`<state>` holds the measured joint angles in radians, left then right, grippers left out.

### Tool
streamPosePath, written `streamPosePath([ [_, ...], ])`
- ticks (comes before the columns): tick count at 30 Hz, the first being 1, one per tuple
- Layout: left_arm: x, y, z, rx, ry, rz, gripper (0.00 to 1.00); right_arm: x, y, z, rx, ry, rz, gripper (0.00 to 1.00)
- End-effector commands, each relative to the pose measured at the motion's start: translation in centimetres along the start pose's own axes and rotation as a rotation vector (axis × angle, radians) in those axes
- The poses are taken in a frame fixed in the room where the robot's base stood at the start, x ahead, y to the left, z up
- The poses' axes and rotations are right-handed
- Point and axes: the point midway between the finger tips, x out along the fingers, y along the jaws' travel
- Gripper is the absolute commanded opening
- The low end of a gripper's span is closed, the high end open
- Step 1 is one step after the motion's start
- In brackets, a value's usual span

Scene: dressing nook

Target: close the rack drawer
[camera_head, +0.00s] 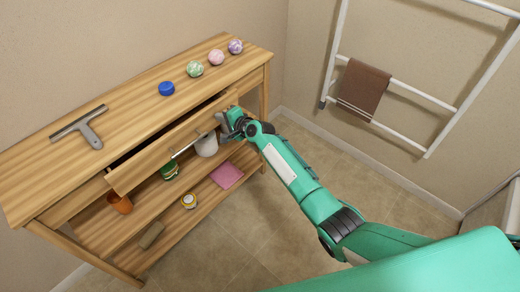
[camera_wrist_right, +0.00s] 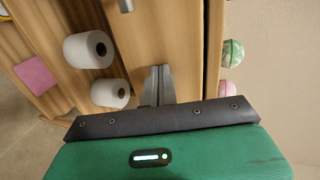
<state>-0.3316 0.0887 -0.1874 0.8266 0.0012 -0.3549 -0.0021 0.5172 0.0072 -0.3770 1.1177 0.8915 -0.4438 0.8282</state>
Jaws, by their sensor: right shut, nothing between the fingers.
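The wooden rack drawer (camera_head: 150,163) stands partly open, with a dark gap between its front and the rack top (camera_head: 125,120). Its metal bar handle (camera_head: 186,149) is on the front face, and one end of it shows in the right wrist view (camera_wrist_right: 126,5). My right gripper (camera_head: 222,122) is shut and empty at the right end of the drawer front, away from the handle. In the right wrist view its fingertips (camera_wrist_right: 157,72) lie over the drawer front (camera_wrist_right: 170,30); I cannot tell whether they touch it. My left gripper is not in view.
A squeegee (camera_head: 86,127), a blue round item (camera_head: 166,88) and several balls (camera_head: 216,57) rest on top. Paper rolls (camera_wrist_right: 88,50), an orange cup (camera_head: 120,203) and a pink cloth (camera_head: 227,175) sit below. A towel rail (camera_head: 398,88) stands right. The floor in front is clear.

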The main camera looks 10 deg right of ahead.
Motion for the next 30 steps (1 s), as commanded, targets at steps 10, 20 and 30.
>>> streamPosePath([
  [10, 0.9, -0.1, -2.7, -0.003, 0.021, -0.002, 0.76, 3.6, -1.0, 0.0, 0.000, 0.001, 0.000, 0.00],
  [20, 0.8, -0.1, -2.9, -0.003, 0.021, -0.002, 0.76, 3.9, -1.4, -0.1, -0.001, 0.002, -0.003, 0.00],
  [30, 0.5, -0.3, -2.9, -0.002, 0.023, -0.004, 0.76, 3.7, -1.7, 0.1, -0.001, 0.002, -0.007, 0.00],
])
